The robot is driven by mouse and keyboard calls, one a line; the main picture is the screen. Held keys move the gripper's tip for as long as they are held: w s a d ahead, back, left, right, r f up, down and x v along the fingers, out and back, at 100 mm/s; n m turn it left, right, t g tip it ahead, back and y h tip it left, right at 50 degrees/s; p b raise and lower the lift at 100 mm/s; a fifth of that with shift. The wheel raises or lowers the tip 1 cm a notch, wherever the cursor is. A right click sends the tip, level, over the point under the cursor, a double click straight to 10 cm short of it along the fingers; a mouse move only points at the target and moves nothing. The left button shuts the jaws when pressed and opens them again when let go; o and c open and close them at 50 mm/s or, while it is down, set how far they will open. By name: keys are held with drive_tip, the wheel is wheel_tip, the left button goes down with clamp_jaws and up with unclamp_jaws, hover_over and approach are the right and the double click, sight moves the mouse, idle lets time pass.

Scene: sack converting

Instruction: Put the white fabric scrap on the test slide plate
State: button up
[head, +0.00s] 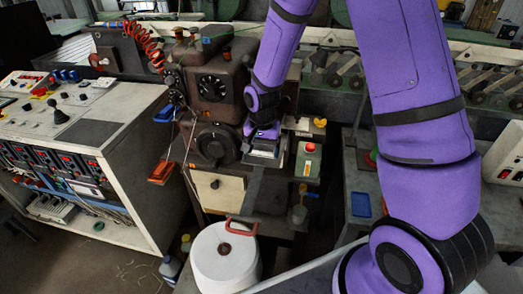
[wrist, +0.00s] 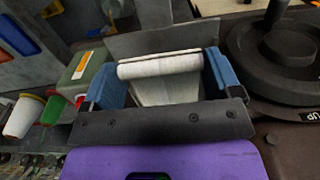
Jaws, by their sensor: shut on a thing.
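The white fabric scrap (wrist: 162,88) is between the two blue fingers of my gripper (wrist: 163,72) in the wrist view. It looks folded or rolled along its far edge, and its near part hangs behind the dark gripper bar. A flat grey plate (wrist: 150,40) shows just beyond the scrap; it may be the test slide plate, but I cannot tell for sure. I cannot tell whether the scrap touches it. In the head view my gripper (head: 263,146) is beside the brown machine, pointing down, and the scrap there is too small to make out clearly.
The brown machine (head: 213,88) with its dial stands close on the left of my gripper. A box with a red button (head: 309,148) is just to the right. A white drum (head: 224,258) stands in front.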

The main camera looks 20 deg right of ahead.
drive_tip(key=shift+f, duration=1.15)
drive_tip(key=shift+f, duration=0.1)
drive_tip(key=o, duration=0.6)
drive_tip(key=s+d+r+n+t, duration=0.1)
drive_tip(key=s+r, duration=0.1)
drive_tip(key=r, duration=0.9)
drive_tip(key=s+d+r+n, duration=0.1)
drive_tip(key=s+r, duration=0.1)
drive_tip(key=r, duration=0.9)
drive_tip(key=s+d+r+n+t, duration=0.1)
drive_tip(key=s+r, duration=0.3)
drive_tip(key=s, duration=0.3)
drive_tip(key=s+d+r+n+t, duration=0.1)
drive_tip(key=s+d+r+n, duration=0.1)
drive_tip(key=s+r, duration=0.2)
drive_tip(key=s+d+r+n+t, duration=0.1)
drive_tip(key=s+r, duration=0.4)
drive_tip(key=s, duration=0.5)
drive_tip(key=shift+d+r+n+t, duration=0.1)
drive_tip(key=shift+d+n+t, duration=0.35)
drive_tip(key=shift+t, duration=0.15)
